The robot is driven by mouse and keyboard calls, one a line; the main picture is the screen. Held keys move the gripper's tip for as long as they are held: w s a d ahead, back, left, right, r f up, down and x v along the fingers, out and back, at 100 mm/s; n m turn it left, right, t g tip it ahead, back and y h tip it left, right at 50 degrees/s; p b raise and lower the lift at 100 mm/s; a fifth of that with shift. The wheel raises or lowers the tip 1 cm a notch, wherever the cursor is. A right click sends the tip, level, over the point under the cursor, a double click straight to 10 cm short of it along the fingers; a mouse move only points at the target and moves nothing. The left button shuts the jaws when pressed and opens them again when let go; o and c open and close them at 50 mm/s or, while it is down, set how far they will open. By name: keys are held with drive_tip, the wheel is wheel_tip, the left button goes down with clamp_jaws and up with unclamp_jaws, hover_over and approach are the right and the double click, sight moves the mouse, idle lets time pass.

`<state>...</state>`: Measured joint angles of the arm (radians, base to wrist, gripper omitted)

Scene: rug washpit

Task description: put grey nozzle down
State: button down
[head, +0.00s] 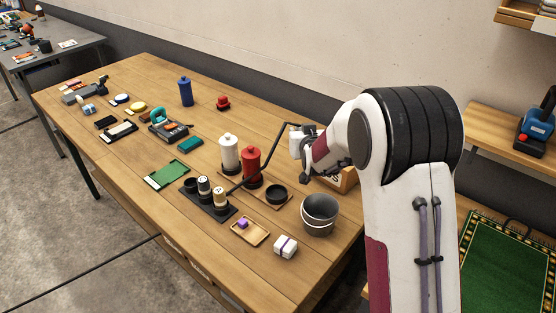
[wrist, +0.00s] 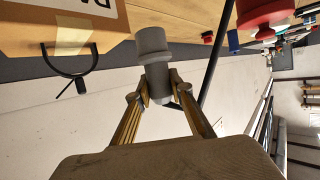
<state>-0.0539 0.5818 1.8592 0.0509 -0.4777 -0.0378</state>
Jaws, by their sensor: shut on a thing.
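My gripper (wrist: 160,98) is shut on the grey nozzle (wrist: 152,50), a stepped grey cylinder. The fingers grip its narrower end, and its wide end points away from my gripper. In the head view my gripper (head: 305,158) is over the back right part of the wooden table (head: 130,175), near the wall. There the nozzle is hard to make out against my gripper and wrist. In the wrist view the nozzle looks clear of the table.
A lettered box (head: 347,180) stands beside my gripper, partly hidden by my arm. A thin bent black rod (head: 268,157) rises close by. White (head: 229,155) and red (head: 251,167) bottles, a dark dish (head: 276,194), grey buckets (head: 319,212) and a black cup holder (head: 216,208) stand nearer.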

drive_tip(key=w+a+f, duration=0.1)
drive_tip(key=w+a, duration=0.4)
drive_tip(key=w, duration=0.6)
drive_tip(key=shift+w+a+f+y, duration=0.15)
drive_tip(key=shift+w+a+y, duration=0.05)
drive_tip(key=shift+w+y, duration=0.1)
drive_tip(key=shift+f, duration=0.1)
wheel_tip(320, 180, down, 6)
idle(0.4)
drive_tip(key=shift+s+f, duration=0.1)
drive_tip(key=shift+f, duration=0.05)
drive_tip(key=shift+f, duration=1.75)
drive_tip(key=shift+f+n, duration=0.1)
drive_tip(key=shift+n, duration=0.2)
drive_tip(key=c, duration=1.8)
unclamp_jaws()
